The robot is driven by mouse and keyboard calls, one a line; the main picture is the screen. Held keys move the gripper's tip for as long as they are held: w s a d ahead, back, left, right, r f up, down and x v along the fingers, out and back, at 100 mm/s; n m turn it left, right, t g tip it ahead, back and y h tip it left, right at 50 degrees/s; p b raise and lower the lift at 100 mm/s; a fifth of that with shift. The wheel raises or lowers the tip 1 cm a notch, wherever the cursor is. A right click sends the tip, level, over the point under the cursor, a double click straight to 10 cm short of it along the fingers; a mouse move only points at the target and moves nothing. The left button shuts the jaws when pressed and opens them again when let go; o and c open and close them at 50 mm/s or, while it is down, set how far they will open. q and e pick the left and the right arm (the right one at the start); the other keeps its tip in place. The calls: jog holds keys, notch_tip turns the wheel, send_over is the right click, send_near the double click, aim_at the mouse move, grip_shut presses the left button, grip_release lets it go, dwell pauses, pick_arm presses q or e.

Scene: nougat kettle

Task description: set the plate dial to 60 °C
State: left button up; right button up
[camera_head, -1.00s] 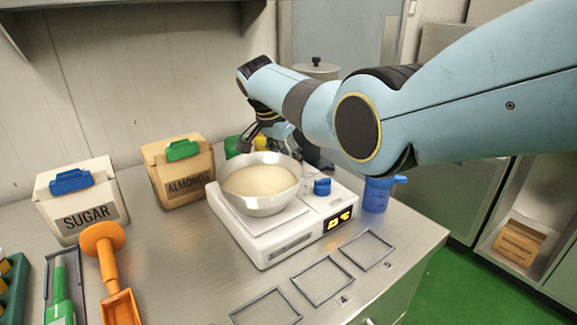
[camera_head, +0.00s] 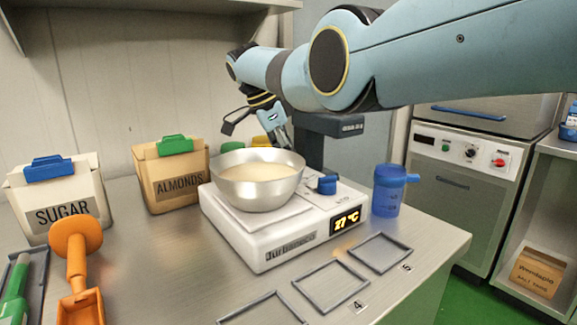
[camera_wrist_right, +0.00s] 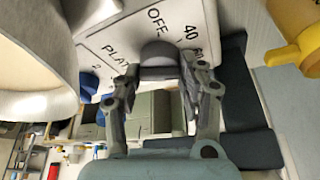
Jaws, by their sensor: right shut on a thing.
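The plate dial (camera_wrist_right: 160,55) is a grey knob on a white panel in the right wrist view, beside the words PLATE, OFF, 40 and 60. My right gripper (camera_wrist_right: 160,68) is shut on it, one finger on each side. I cannot tell where its pointer stands. In the head view my right gripper reaches down behind the bowl (camera_head: 257,190), which hides its fingertips and the dial. The white hot plate (camera_head: 275,250) carries the bowl of pale mass. Its lit display (camera_head: 346,220) seems to read 27 °C. My left gripper is not in view.
A blue knob (camera_head: 327,185) sits near the plate's right front, with a blue cup (camera_head: 388,190) right of it. The almonds box (camera_head: 178,187) and sugar box (camera_head: 60,213) stand left. An orange scoop (camera_head: 78,250) is at front left. Empty frames (camera_head: 331,286) lie in front.

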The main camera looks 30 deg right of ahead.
dwell(0.4)
jog(key=o, duration=1.2)
jog(key=shift+w+r, duration=0.1)
jog(key=shift+r, duration=0.05)
jog(key=v, duration=0.7)
jog(key=shift+a, duration=0.1)
